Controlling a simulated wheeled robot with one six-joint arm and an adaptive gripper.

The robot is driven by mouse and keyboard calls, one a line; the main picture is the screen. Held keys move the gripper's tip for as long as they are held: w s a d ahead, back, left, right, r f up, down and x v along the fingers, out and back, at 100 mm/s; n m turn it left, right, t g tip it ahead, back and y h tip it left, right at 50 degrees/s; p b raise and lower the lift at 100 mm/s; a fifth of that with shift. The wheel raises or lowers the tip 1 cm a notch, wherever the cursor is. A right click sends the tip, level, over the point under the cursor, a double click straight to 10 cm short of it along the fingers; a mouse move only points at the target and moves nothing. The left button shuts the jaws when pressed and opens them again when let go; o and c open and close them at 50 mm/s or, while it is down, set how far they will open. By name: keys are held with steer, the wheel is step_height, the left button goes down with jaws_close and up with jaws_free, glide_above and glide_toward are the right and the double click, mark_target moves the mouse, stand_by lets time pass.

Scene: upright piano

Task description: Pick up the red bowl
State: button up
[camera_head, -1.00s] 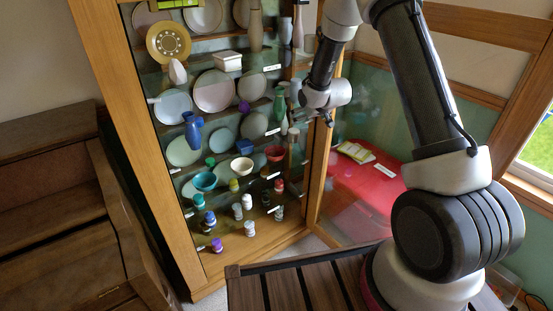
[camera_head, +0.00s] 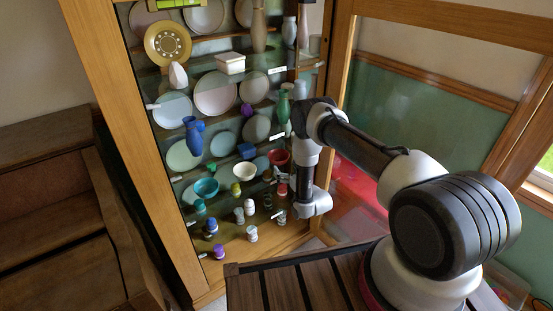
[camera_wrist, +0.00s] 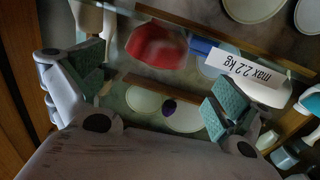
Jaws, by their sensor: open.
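The red bowl (camera_head: 279,157) sits on a glass shelf of the display cabinet, right of a white bowl (camera_head: 243,168), in the head view. In the wrist view, which looks upside down, the red bowl (camera_wrist: 155,47) is beyond the fingertips, near the top middle. My gripper (camera_wrist: 160,78) is open, its green-padded fingers spread wide with nothing between them. The bowl is apart from the fingers. In the head view my forearm hangs down just right of the bowl, and the fingers cannot be made out there.
A teal bowl (camera_head: 205,188) stands left of the white bowl. Several small jars stand on lower shelves. A green vase (camera_head: 283,108) is above the red bowl. A load label (camera_wrist: 247,78) is on a shelf edge close to the right finger. The cabinet's wooden frame (camera_head: 113,130) borders the left.

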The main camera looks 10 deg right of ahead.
mark_target(283, 161)
steer(key=x, duration=0.7)
steer(key=shift+w+d, duration=0.15)
steer(key=shift+w, duration=0.2)
steer(key=c, duration=1)
